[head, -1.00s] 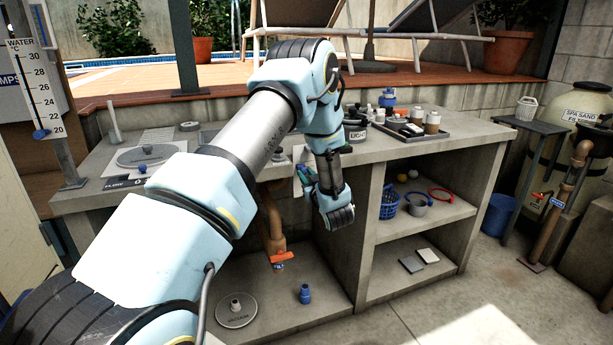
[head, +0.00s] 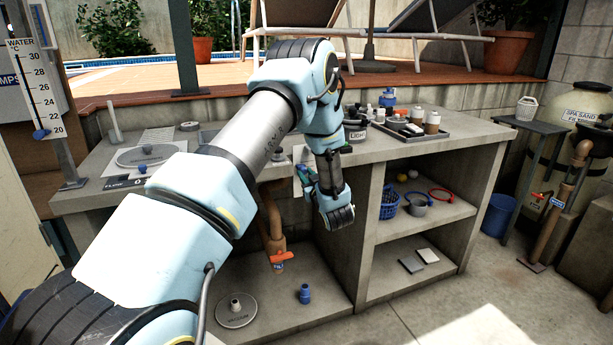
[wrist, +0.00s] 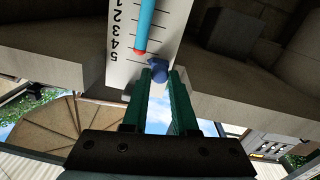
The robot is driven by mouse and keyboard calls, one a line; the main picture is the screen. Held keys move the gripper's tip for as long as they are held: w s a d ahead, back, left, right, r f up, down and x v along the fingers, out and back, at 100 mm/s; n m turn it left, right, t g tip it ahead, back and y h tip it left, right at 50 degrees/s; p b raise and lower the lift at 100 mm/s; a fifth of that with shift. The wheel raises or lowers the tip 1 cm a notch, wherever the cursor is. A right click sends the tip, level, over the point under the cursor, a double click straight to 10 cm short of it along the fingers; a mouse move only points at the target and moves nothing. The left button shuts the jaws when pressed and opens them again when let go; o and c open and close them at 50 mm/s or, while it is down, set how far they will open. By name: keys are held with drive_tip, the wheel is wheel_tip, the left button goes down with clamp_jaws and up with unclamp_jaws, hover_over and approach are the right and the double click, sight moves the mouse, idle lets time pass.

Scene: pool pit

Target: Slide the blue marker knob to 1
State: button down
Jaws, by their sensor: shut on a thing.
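A white scale plate (wrist: 122,45) with numbers from 1 to 5 shows in the wrist view, fixed at the counter's front. A light blue tube (wrist: 146,22) with a red end runs along it, the red end near 4 to 5. The blue marker knob (wrist: 158,70) sits beside the scale, near or just past the 5. My gripper (wrist: 159,76) has its green fingers shut on the knob.
The stone counter (head: 400,146) carries a dark tray (head: 420,129) with bottles. An orange-handled valve (head: 280,257) is below my gripper. A water scale (head: 38,90) stands at far left.

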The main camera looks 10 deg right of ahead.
wheel_tip(320, 180, down, 7)
drive_tip(key=b, duration=0.6)
drive_tip(key=c, duration=0.7)
unclamp_jaws()
drive_tip(key=shift+s, duration=0.1)
drive_tip(key=s, duration=0.3)
drive_tip(key=s+b, duration=0.1)
drive_tip(key=s, duration=0.3)
drive_tip(key=s+d, duration=0.1)
drive_tip(key=s, duration=0.2)
drive_tip(key=shift+s+b, duration=0.3)
